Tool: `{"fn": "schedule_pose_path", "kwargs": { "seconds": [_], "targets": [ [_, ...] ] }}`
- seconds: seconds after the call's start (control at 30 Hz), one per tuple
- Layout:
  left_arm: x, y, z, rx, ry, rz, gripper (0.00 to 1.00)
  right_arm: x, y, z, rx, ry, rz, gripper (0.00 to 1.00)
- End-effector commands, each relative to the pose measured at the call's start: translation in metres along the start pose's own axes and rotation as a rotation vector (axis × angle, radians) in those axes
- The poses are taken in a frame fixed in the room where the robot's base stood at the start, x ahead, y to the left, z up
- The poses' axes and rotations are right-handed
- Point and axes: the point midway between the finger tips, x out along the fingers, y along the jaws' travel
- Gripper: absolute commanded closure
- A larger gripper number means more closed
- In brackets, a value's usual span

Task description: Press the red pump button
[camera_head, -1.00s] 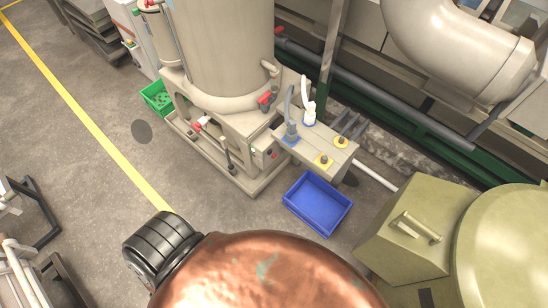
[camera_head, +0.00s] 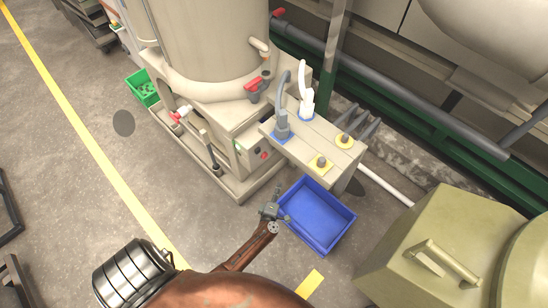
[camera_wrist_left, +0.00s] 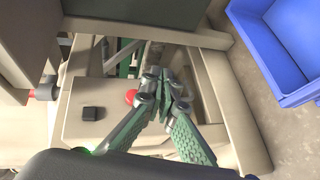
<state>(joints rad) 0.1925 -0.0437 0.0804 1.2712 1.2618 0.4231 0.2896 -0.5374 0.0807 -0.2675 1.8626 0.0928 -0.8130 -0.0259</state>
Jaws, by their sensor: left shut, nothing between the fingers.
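The red pump button (camera_head: 264,155) is a small round knob on the beige front panel of the pump unit (camera_head: 232,182), under the large tank. In the left wrist view the red button (camera_wrist_left: 131,97) shows just left of my fingers, partly covered by one finger. My left gripper (camera_wrist_left: 160,76) is shut with its tips together and nothing between them. In the head view my left gripper (camera_head: 270,208) is below the button, in front of the unit and beside the blue tray. I cannot tell the exact gap to the panel. My right gripper is not in view.
A black switch (camera_wrist_left: 90,113) sits left of the button. The blue tray (camera_head: 322,240) lies on the floor right of my gripper. A ledge (camera_head: 300,150) with hose fittings overhangs nearby. A green crate (camera_head: 145,100) stands left; a yellow-green machine (camera_head: 400,250) stands right.

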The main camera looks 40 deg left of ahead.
Motion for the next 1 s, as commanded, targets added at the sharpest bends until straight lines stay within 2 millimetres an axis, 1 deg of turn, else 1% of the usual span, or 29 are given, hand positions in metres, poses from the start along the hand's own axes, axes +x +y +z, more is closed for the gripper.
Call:
{"fn": "schedule_pose_path", "kwargs": {
  "seconds": [0.03,0.1,0.2,0.33,0.43,0.53,0.83,1.0],
  "targets": [
    [0.019,-0.011,0.002,-0.120,0.057,0.013,1.00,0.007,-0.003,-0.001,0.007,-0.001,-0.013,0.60],
    [0.038,0.001,0.002,-0.287,0.127,0.038,1.00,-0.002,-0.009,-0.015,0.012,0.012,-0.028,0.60],
    [0.055,0.011,0.002,-0.483,0.203,0.058,1.00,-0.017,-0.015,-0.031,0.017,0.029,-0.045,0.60],
    [0.068,0.020,0.004,-0.646,0.257,0.069,1.00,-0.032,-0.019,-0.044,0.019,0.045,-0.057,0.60],
    [0.071,0.025,0.004,-0.705,0.276,0.072,1.00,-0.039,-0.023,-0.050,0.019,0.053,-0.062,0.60],
    [0.072,0.028,0.004,-0.721,0.281,0.074,1.00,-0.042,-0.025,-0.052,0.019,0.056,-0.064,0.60],
    [0.072,0.029,0.003,-0.718,0.279,0.074,1.00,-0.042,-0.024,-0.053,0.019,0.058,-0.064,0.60],
    [0.077,0.028,-0.007,-0.717,0.280,0.074,1.00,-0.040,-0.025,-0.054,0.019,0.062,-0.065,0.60]
  ]
}}
